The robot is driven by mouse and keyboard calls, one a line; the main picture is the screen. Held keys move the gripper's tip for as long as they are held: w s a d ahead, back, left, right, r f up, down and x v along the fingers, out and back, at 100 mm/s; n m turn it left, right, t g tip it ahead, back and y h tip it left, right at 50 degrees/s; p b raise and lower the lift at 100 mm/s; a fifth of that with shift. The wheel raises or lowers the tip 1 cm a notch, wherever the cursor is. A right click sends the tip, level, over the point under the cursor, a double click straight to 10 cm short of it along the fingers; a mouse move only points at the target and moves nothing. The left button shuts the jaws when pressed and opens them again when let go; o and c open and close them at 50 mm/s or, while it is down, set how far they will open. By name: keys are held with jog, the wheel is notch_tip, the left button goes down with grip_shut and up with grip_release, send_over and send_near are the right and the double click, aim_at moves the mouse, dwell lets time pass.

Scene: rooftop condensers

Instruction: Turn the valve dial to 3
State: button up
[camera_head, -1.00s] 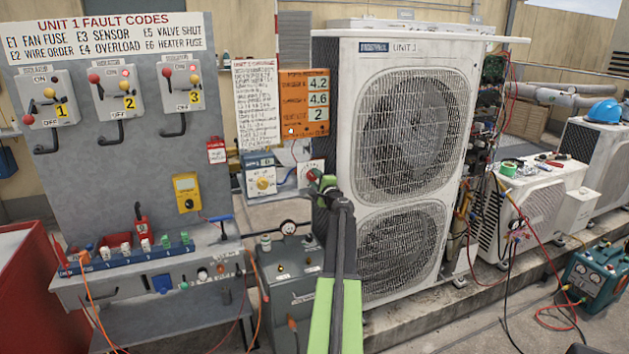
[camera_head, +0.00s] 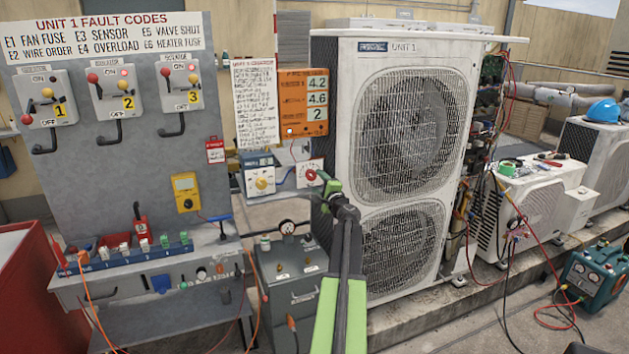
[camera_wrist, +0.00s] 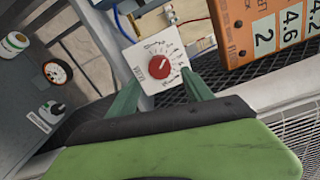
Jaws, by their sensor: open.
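The valve dial is a red round knob on a white square plate with printed marks. In the head view the dial (camera_head: 311,174) sits left of the big condenser, beside the tip of my arm. In the wrist view the dial (camera_wrist: 156,73) is near the picture's middle, tilted, and its pointer setting is too small to read. My gripper (camera_wrist: 160,84) is open, its two green fingers on either side of the dial in the picture. No contact is visible, and the depth gap is unclear. In the head view my gripper (camera_head: 322,181) partly covers the dial's plate.
An orange display panel (camera_head: 304,103) reads 4.2, 4.6 and 2. The condenser (camera_head: 390,50) stands close on the right. A blue box with a yellow knob (camera_head: 261,184) is left of the dial. A grey cabinet (camera_head: 270,292) with a gauge (camera_wrist: 57,72) stands below.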

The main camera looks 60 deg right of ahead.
jog(key=v, duration=1.2)
jog(key=shift+a, duration=0.25)
jog(key=shift+s, duration=0.15)
